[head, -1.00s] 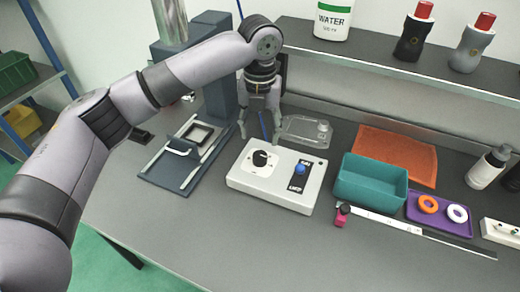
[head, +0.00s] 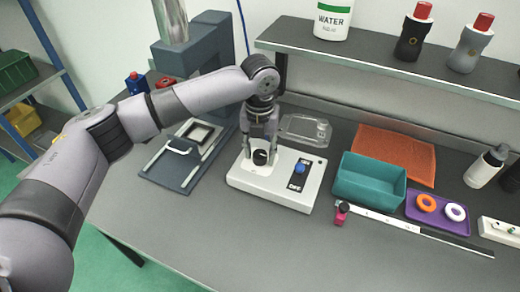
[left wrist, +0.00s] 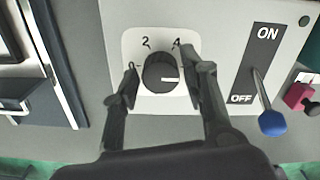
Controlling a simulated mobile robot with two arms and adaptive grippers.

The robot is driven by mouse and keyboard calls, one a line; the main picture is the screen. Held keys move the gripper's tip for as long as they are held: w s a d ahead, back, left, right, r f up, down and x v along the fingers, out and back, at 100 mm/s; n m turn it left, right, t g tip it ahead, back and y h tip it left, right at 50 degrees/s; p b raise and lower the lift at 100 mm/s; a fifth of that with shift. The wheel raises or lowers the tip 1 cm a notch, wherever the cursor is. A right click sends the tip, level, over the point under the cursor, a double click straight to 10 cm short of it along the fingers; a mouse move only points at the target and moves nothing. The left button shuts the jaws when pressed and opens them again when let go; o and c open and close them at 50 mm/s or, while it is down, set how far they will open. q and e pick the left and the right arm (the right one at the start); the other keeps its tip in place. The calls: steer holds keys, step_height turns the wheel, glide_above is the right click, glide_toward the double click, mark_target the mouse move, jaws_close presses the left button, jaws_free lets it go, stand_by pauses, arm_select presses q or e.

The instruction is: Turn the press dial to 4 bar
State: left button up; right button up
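The white control box (head: 300,195) stands on the bench with the black press dial (head: 260,157) on its left part. In the left wrist view the dial (left wrist: 161,73) has a white line pointing right, clockwise of the 4. The marks 0, 2 and 4 show; anything to the right is hidden by a finger. My left gripper (left wrist: 158,78) is open, one finger on each side of the dial, with narrow gaps visible. It also shows above the dial in the head view (head: 260,150). The blue-tipped lever (left wrist: 271,121) leans towards OFF. My right gripper is out of view.
The dark press (head: 185,175) stands left of the box. A clear tray (head: 306,129) lies behind it. A teal bin (head: 370,183), orange cloth (head: 396,152) and purple tray (head: 437,214) are to the right. The bench front is clear.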

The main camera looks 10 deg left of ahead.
arm_select(q)
steer(key=c, duration=0.8)
steer(key=shift+r+n+p, duration=0.2)
steer(key=shift+n+p, duration=0.3)
steer(key=shift+p, duration=0.45)
steer(key=n+p, duration=0.6)
steer(key=p, duration=0.2)
steer(key=shift+r+n+p, duration=0.1)
steer(key=shift+n+p, duration=0.2)
steer(key=n+p, duration=0.2)
steer(key=shift+n+p, duration=0.3)
steer(key=shift+n, duration=0.1)
steer(key=shift+a+f+n+p, duration=0.1)
steer(key=shift+f+n+p, duration=0.1)
steer(key=shift+n+p, duration=0.45)
steer(key=o, duration=1.1)
steer(key=shift+f, duration=0.1)
steer(key=shift+o, duration=0.2)
